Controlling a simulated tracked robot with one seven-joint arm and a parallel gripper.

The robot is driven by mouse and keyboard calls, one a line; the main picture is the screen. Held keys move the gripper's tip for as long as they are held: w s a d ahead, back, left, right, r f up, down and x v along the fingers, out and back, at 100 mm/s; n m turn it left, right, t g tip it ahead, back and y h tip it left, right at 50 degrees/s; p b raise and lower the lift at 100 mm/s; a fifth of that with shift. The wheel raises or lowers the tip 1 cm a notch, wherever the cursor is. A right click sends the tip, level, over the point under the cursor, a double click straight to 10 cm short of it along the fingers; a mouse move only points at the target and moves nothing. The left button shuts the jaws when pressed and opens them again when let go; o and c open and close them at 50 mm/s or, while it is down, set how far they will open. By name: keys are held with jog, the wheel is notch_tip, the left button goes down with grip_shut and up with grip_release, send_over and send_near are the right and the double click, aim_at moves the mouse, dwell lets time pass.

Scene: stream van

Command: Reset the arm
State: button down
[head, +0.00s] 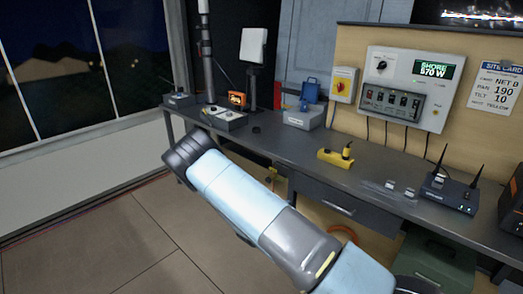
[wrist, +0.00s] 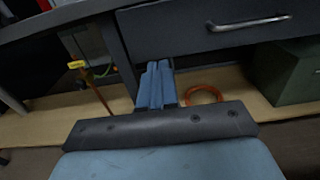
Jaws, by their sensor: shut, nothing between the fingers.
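My arm reaches across the head view from the lower right, in front of the grey bench (head: 283,158). Its dark end is in front of the bench's left part, and the gripper fingers cannot be made out there. In the wrist view my gripper (wrist: 156,78) is shut and empty, its two blue-grey fingers side by side. The fingers point toward the space below the bench drawer (wrist: 215,32). I cannot tell how far they are from the bench leg behind them.
On the bench stand a yellow block (head: 335,158), a router (head: 450,193) and a grey box (head: 304,117). A control panel (head: 408,88) is on the wall. A green box (wrist: 287,73) and an orange hose (wrist: 204,92) are below the bench. Open floor (head: 110,235) lies at left.

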jog(key=s+d+r+m+g+y, duration=0.1)
jog(key=s+d+r+m+g, duration=0.35)
jog(key=r, duration=0.45)
jog(key=s+d+r+m+g+y, duration=0.25)
jog(key=s+r+m, duration=0.25)
jog(key=r+m, duration=0.3)
jog(key=s+d+r+m+g, duration=0.3)
jog(key=s+r+m+g, duration=0.2)
jog(key=r, duration=0.5)
jog(key=s+a+r+m+t+y, duration=0.2)
jog(key=s+r+m+y, duration=0.2)
jog(key=s+r, duration=0.5)
jog(key=s+a+r+m+t+y, duration=0.2)
jog(key=s+r+y, duration=0.4)
jog(key=s+r, duration=0.4)
jog(key=shift+s+a+r+m+t, duration=0.2)
jog(key=shift+s+m+t, duration=0.9)
jog(key=shift+s, duration=2)
jog(key=shift+m+g, duration=0.25)
jog(key=shift+g, duration=0.05)
